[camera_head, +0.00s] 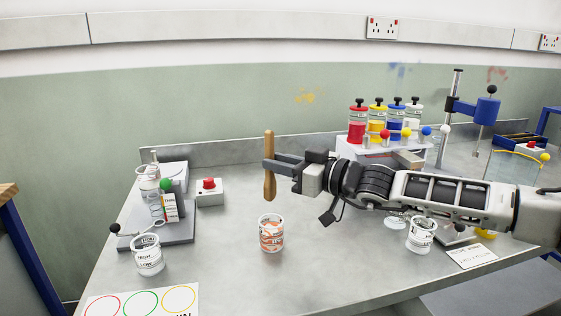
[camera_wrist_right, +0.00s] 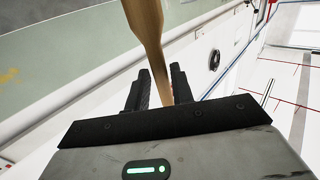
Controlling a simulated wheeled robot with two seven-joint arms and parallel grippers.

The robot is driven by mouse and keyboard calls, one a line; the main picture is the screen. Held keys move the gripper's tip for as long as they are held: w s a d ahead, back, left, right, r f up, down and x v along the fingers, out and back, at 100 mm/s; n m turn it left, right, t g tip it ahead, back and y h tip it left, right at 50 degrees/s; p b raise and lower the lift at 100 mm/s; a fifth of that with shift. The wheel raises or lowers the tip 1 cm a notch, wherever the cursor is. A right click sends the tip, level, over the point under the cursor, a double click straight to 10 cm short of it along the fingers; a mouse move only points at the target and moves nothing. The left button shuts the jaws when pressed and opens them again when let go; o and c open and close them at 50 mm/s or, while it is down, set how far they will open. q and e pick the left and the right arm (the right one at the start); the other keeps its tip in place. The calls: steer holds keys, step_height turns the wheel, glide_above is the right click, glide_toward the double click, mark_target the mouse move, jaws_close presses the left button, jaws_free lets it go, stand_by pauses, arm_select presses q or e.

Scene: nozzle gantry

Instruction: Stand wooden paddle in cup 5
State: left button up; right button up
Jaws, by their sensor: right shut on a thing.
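The wooden paddle (camera_head: 270,150) is held upright by my right gripper (camera_head: 272,168), which is shut on it. Its lower end hangs above a cup with orange and white marbling (camera_head: 271,234), apart from it. The right wrist view shows the paddle (camera_wrist_right: 148,40) between the two black fingers (camera_wrist_right: 160,90). Other white labelled cups stand at the left front (camera_head: 148,262) and at the right, partly below my arm (camera_head: 420,236). I cannot read which cup is number 5. My left gripper is not in view.
A grey stand with a clear bottle (camera_head: 150,186) and a box with a red button (camera_head: 209,192) are at the left. A rack of coloured bottles (camera_head: 380,145) stands at the back. A sheet with coloured rings (camera_head: 141,301) lies at the front left. The middle is mostly clear.

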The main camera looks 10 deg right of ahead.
mark_target(273, 197)
step_height(273, 197, down, 5)
steer(key=b, duration=0.3)
steer(key=shift+r, duration=0.2)
step_height(273, 197, down, 4)
steer(key=b, duration=0.3)
steer(key=shift+r+b, duration=0.1)
steer(key=shift+b, duration=0.2)
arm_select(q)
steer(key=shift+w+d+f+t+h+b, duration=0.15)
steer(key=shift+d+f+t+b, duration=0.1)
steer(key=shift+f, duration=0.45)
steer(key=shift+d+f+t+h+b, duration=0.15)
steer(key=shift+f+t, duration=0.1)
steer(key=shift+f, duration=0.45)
arm_select(e)
steer(key=shift+f, duration=0.45)
steer(key=o, duration=1)
steer(key=shift+o, duration=0.2)
arm_select(q)
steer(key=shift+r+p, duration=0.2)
steer(key=shift+p, duration=0.15)
arm_select(e)
steer(key=v, duration=1.5)
steer(key=shift+s+d, duration=0.25)
steer(key=shift+s, duration=0.1)
